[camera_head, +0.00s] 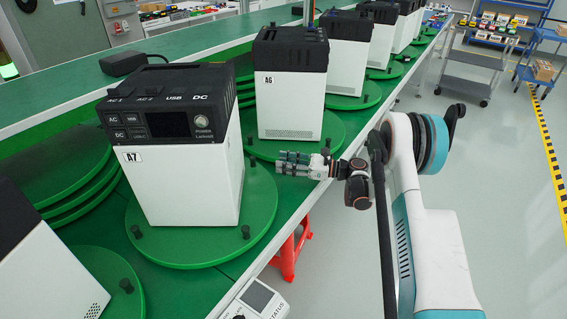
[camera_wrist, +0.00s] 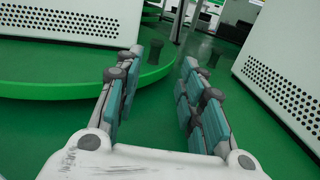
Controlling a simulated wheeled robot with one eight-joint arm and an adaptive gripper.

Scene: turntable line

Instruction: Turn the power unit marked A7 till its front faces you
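The power unit marked A7 (camera_head: 185,185) is a white box with a black top, standing upright on a round green turntable (camera_head: 180,248) with black pegs. My gripper (camera_head: 280,162) is at the belt's right edge, beside the gap between A7 and A6, pointing left. In the wrist view my gripper (camera_wrist: 161,60) is open and empty. A black peg (camera_wrist: 155,51) on the left turntable's rim shows just beyond and between the fingertips.
Unit A6 (camera_head: 290,105) stands on its own turntable behind A7, with more units beyond. Another white unit (camera_head: 45,275) is at lower left. A black adapter (camera_head: 130,62) lies on the far green surface. A small white device (camera_head: 262,298) is at the front edge.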

